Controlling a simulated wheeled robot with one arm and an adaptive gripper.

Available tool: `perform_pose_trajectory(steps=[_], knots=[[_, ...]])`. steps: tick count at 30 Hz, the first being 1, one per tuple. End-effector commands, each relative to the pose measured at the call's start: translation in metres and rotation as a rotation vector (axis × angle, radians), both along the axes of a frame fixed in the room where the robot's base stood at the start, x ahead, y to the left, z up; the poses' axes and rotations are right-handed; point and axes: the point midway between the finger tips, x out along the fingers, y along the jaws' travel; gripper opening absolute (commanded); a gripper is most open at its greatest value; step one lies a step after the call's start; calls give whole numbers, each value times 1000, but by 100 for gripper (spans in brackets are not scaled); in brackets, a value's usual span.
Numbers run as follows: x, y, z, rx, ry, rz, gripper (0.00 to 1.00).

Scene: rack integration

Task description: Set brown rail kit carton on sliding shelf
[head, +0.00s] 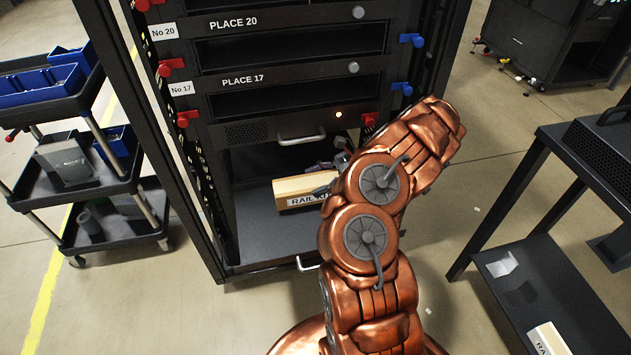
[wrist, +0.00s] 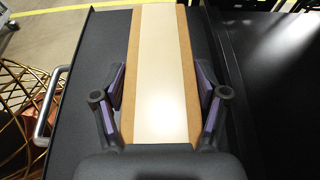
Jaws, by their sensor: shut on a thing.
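The brown rail kit carton (head: 303,188) is in the lower part of the rack in the head view, at the sliding shelf (head: 270,235). Its label side faces the front and its right end is hidden behind my arm. In the wrist view the carton (wrist: 160,75) has a pale top strip with brown edges and lies between the two fingers of my gripper (wrist: 160,92). The fingers are shut on its sides. The dark sliding shelf (wrist: 85,70) spreads under and beside it. I cannot tell whether the carton touches the shelf.
The rack holds slots marked PLACE 20 (head: 233,22) and PLACE 17 (head: 242,80) above the shelf. A shelf handle (head: 307,265) sticks out at the front. A cart with blue bins (head: 40,85) stands left.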

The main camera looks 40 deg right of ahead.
Motion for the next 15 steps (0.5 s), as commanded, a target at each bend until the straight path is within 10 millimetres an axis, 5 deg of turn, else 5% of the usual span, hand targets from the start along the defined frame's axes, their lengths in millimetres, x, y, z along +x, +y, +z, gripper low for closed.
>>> perform_pose_trajectory(steps=[9, 10, 15], knots=[[0, 0, 1, 11, -6, -1, 12], [0, 0, 1, 11, -6, -1, 73], [0, 0, 0, 10, -5, -1, 91]])
